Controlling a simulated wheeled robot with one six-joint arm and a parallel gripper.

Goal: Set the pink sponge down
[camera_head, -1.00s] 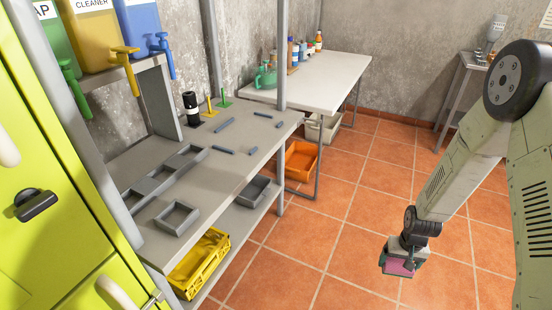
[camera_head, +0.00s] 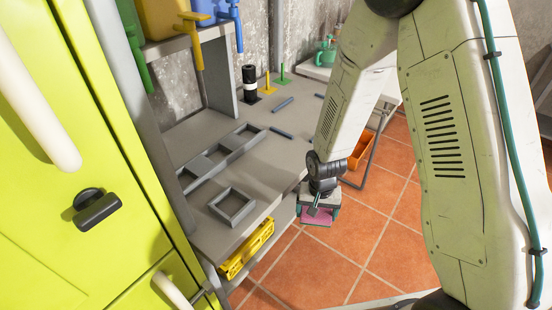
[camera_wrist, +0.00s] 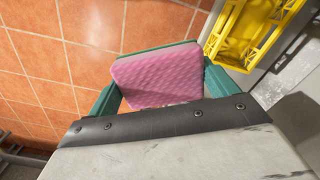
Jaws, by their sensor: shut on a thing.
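The pink sponge (camera_wrist: 158,78) is held between the green fingers of my gripper (camera_wrist: 155,75) in the wrist view. In the head view the sponge (camera_head: 316,216) shows as a small pink patch under my gripper (camera_head: 318,212). My gripper is shut on it and hangs over the tiled floor, just off the front edge of the grey shelf unit's worktop (camera_head: 190,145). The sponge touches neither the worktop nor the floor as far as I can see.
The worktop carries a square grey tray (camera_head: 233,206), a divided grey tray (camera_head: 222,152), a black bottle (camera_head: 250,82) and several grey bars. A yellow crate (camera_head: 247,250) sits on the shelf below. A lime cabinet (camera_head: 80,200) stands at left. An orange bin (camera_head: 361,150) is beyond my arm.

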